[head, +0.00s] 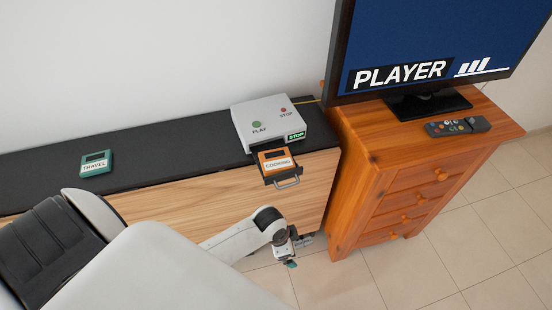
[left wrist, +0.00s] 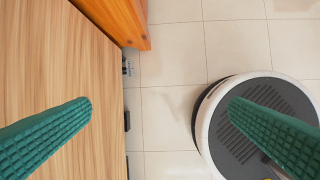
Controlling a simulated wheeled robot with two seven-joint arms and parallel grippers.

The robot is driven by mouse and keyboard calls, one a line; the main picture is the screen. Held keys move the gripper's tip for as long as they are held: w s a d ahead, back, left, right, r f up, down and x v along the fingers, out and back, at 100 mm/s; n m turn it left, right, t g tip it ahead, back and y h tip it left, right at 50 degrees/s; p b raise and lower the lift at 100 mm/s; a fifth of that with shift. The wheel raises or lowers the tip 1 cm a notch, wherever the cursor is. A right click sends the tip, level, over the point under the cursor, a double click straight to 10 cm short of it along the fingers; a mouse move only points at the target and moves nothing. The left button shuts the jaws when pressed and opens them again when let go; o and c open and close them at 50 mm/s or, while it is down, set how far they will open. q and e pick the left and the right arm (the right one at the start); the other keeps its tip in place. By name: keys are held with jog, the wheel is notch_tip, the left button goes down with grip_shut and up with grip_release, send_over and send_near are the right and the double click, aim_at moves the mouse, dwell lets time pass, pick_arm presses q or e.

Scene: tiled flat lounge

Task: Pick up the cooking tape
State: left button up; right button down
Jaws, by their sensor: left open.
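The cooking tape (head: 274,158) is orange with a white label reading COOKING. It lies in the pulled-out tray (head: 283,183) at the front of the white player (head: 268,121), which has PLAY and STOP buttons. My left gripper (head: 291,263) is below and in front of the tray, apart from the tape, pointing down beside the cabinet front. In the left wrist view its green fingers (left wrist: 160,105) are spread wide with nothing between them. The tape is not visible in that view. My right gripper is not in view.
A teal TRAVEL tape (head: 96,163) lies on the black top of the low wooden cabinet (head: 190,205). An orange-brown drawer chest (head: 372,150) stands close on the right, bearing a screen (head: 430,45) and a remote (head: 457,127). Tiled floor (head: 440,265) is clear in front.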

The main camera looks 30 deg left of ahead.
pick_arm(q)
jog(key=w+r+m, duration=0.4)
jog(key=r, duration=0.5)
jog(key=m+g+y, duration=0.2)
jog(key=m+g, duration=0.1)
jog(key=m, duration=1)
send_near(276, 159)
notch_tip(276, 159, down, 3)
jog(key=shift+a+p, duration=0.1)
jog(key=shift+p, duration=0.4)
jog(key=shift+s+f+p, duration=0.15)
jog(key=shift+f+p, duration=0.25)
jog(key=shift+f, duration=2.35)
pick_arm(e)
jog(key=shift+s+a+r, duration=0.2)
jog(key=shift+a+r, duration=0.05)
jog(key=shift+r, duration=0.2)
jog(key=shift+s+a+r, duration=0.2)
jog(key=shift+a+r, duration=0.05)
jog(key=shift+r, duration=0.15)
pick_arm(q)
jog(key=shift+c, duration=0.3)
jog(key=c, duration=0.8)
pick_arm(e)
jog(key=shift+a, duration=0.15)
